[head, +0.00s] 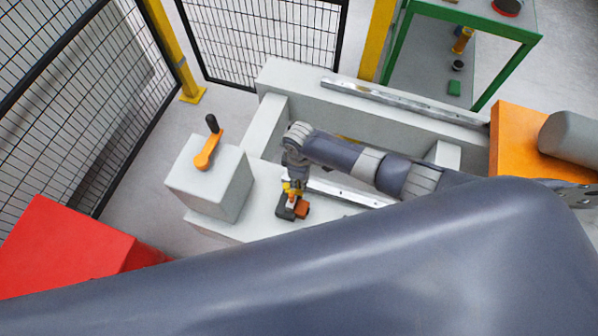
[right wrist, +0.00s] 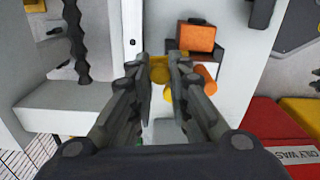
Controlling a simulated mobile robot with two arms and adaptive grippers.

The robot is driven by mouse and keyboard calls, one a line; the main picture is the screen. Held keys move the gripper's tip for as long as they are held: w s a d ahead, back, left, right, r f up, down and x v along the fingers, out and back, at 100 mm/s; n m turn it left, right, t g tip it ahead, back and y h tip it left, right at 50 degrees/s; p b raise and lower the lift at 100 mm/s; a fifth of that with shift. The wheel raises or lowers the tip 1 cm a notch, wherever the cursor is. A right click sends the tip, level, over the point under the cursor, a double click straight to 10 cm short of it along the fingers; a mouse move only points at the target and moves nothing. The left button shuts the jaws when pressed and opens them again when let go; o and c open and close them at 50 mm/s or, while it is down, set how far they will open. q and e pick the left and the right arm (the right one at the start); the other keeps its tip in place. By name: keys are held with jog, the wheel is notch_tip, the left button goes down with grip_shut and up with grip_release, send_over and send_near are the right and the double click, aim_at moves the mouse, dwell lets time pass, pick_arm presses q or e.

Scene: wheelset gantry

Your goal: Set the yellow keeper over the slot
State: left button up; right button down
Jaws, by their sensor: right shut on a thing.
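My right gripper (head: 292,187) points down above the pale bench, close to a small dark fixture (head: 283,212) with orange parts (head: 302,210). It is shut on the yellow keeper, which shows as a small yellow piece between the fingertips (right wrist: 161,66) in the right wrist view (right wrist: 159,75). There, an orange block (right wrist: 196,37) and an orange cylinder (right wrist: 206,77) lie just beyond and right of the fingers. The fingers hide part of the keeper and the fixture. I cannot make out the slot, or whether the keeper touches the fixture. My left gripper is not in view.
A grey block with an orange crank handle (head: 207,154) stands left of the gripper. A metal rail (head: 340,192) runs along the bench right of it. A red box (head: 70,248) is at lower left. Mesh fencing (head: 262,40) and a green-framed table (head: 520,38) stand behind.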

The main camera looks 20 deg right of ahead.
jog(key=shift+s+r+m+p, duration=0.1)
jog(key=shift+s+m+p, duration=0.2)
jog(key=shift+m, duration=0.3)
jog(key=c, duration=1.5)
grip_release()
